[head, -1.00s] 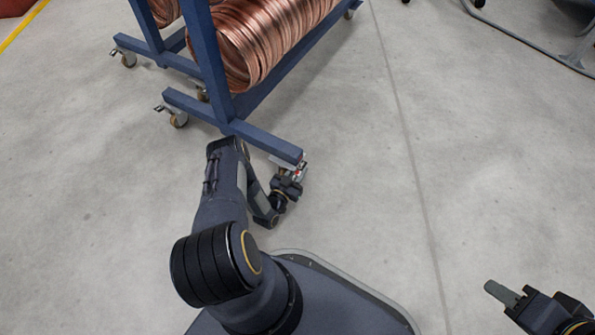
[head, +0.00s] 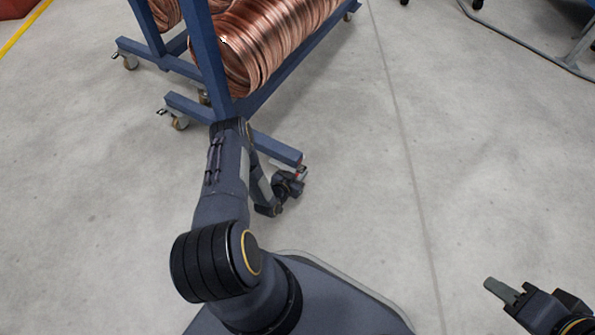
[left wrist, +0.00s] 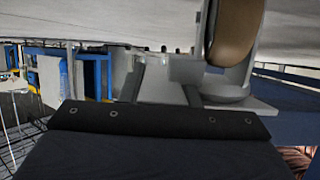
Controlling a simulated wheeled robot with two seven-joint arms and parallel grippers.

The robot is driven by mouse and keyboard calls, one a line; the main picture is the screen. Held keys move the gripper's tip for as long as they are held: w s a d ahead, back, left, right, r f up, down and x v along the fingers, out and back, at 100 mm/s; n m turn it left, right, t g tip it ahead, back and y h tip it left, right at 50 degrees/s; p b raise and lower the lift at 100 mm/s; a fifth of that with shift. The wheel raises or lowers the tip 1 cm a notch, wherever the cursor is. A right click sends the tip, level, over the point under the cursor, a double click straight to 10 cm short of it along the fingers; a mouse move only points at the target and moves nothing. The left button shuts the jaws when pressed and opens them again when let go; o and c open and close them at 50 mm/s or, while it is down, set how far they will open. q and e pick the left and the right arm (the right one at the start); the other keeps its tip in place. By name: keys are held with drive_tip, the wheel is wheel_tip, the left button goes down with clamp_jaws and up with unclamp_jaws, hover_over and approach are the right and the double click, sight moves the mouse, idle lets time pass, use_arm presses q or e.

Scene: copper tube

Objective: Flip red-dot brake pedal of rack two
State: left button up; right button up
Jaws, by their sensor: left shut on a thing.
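The nearest blue rack (head: 276,147) carries copper coil. At its front right foot, a small red mark (head: 299,167) shows on the caster, beside my left gripper (head: 296,175). In the left wrist view, the caster's tan wheel (left wrist: 235,30) and grey bracket (left wrist: 228,85) are close, appearing upside down. My left gripper's grey fingers (left wrist: 165,82) are shut on a part at the caster, apparently the brake pedal (left wrist: 187,71); the exact contact is hard to see. My right gripper (head: 503,291) hangs empty at the lower right, its finger gap not clear.
Another blue rack (head: 160,58) with copper coil stands behind to the left. The near rack's left front caster (head: 180,123) has a small lever. The floor (head: 490,170) to the right is clear; a grey tube frame (head: 525,45) stands at the upper right.

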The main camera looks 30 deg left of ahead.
use_arm(q)
drive_tip(key=shift+g, duration=0.6)
drive_tip(key=shift+f, duration=0.1)
drive_tip(key=o, duration=1)
drive_tip(key=p+v, duration=0.4)
drive_tip(key=v, duration=0.4)
drive_tip(key=shift+w, duration=0.1)
